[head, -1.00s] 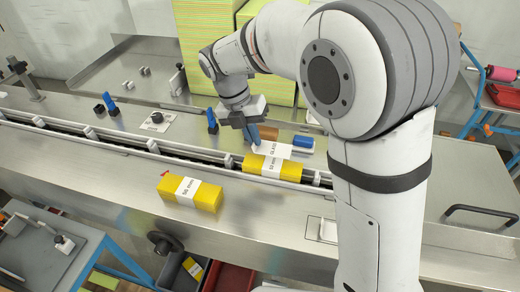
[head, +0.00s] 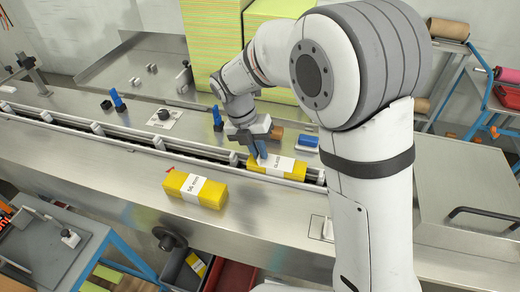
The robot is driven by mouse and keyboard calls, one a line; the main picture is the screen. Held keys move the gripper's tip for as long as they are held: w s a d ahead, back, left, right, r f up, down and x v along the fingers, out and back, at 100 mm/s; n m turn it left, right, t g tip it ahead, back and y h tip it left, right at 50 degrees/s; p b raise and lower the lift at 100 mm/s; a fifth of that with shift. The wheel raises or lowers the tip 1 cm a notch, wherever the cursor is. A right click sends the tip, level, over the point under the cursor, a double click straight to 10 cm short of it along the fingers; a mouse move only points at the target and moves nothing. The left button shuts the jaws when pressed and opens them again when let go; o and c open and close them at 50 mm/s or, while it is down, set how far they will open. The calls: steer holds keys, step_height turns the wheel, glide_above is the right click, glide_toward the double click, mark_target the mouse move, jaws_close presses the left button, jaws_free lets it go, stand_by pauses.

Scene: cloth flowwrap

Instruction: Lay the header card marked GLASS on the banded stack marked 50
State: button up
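The white header card marked GLASS (head: 284,163) lies over the top of a yellow banded stack (head: 291,176) in the conveyor channel, touching it or nearly so. The card hides the label on this stack. My gripper (head: 259,156) points down at the card's left end, with its blue fingers closed on that end as far as I can see. A second yellow banded stack (head: 213,196) lies on the steel deck in front of the channel. Its white band carries a number in mm, too small to read surely as 50 or 56.
The channel rails (head: 130,141) run across the steel deck. A blue block (head: 305,141) and a brown piece sit behind the card. Blue-handled clamps (head: 117,99) stand behind the rails. Bins lie below the front edge. The deck left of the front stack is clear.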

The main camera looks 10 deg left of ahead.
steer(key=shift+r, duration=0.1)
steer(key=v, duration=1.2)
steer(key=r+m+y, duration=0.2)
steer(key=m, duration=0.7)
glide_above(281, 165)
steer(key=s+d+m+t, duration=0.1)
steer(key=s+d+m, duration=0.2)
steer(key=d+m, duration=0.35)
steer(key=s+d+f+m+t, duration=0.1)
steer(key=s+d+f+m, duration=0.1)
steer(key=s+d+m, duration=0.3)
steer(key=s+d+f+m+t+y, duration=0.1)
steer(key=s+d+m, duration=0.4)
steer(key=m, duration=0.9)
steer(key=shift+s+f+t+y, duration=0.3)
steer(key=shift+s+f, duration=0.4)
steer(key=shift+f, duration=0.05)
